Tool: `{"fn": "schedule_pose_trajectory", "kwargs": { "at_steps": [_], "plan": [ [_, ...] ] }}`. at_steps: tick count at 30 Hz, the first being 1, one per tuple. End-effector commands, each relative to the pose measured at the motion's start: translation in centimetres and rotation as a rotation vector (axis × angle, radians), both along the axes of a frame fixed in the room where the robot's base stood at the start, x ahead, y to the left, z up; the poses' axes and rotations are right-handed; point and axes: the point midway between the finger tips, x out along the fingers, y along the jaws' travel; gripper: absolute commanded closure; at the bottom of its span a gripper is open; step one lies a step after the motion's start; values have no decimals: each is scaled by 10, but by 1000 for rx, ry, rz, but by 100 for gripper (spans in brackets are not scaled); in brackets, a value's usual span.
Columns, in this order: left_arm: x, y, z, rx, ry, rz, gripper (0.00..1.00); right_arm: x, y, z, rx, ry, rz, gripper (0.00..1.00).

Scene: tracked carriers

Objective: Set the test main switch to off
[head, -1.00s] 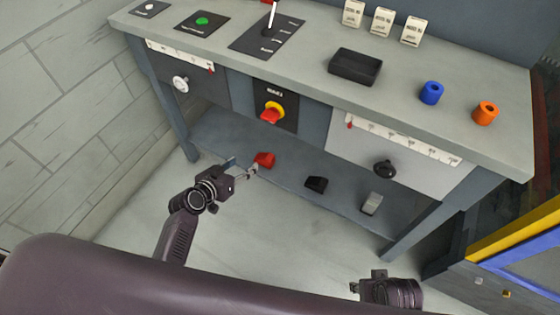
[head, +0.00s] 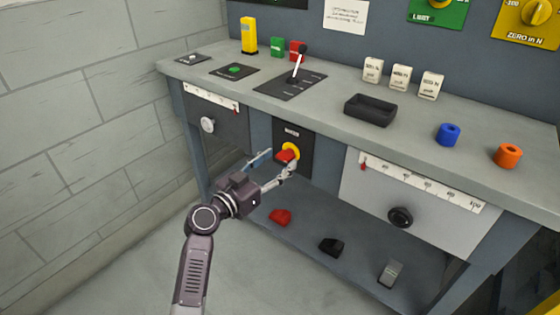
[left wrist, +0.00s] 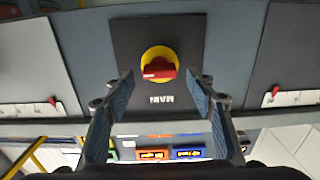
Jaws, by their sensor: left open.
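The main switch is a red handle on a yellow disc (head: 291,148), set in a black plate (head: 306,167) on the front of the bench. The left wrist view shows the switch (left wrist: 160,64) face on, its red handle lying crosswise and the word MAIN upside down on the plate. My left gripper (head: 277,164) is open right at the switch. In the left wrist view its two fingers (left wrist: 158,84) stand to either side of the red handle, with gaps on both sides. Whether the fingertips reach past the handle in depth I cannot tell. My right gripper is out of view.
A lever panel (head: 290,86), a black tray (head: 370,110) and blue (head: 448,134) and orange (head: 508,156) rings sit on the bench top. A grey panel with a black knob (head: 400,216) is to the right. Red (head: 280,217) and black blocks (head: 331,247) lie on the lower shelf.

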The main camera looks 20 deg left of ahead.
Motion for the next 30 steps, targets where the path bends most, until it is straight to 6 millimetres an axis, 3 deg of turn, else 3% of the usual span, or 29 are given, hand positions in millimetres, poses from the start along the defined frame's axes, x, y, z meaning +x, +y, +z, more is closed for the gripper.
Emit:
{"fn": "schedule_pose_trajectory", "kwargs": {
  "at_steps": [5,13,24,30],
  "plan": [
    [12,-4,0,-1,0,0,49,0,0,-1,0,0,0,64],
    [13,-5,0,0,1,0,50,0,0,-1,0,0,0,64],
    [13,-5,-1,0,1,0,91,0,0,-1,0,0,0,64],
    [13,-5,-1,-11,6,0,91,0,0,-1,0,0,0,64]
  ]
}}
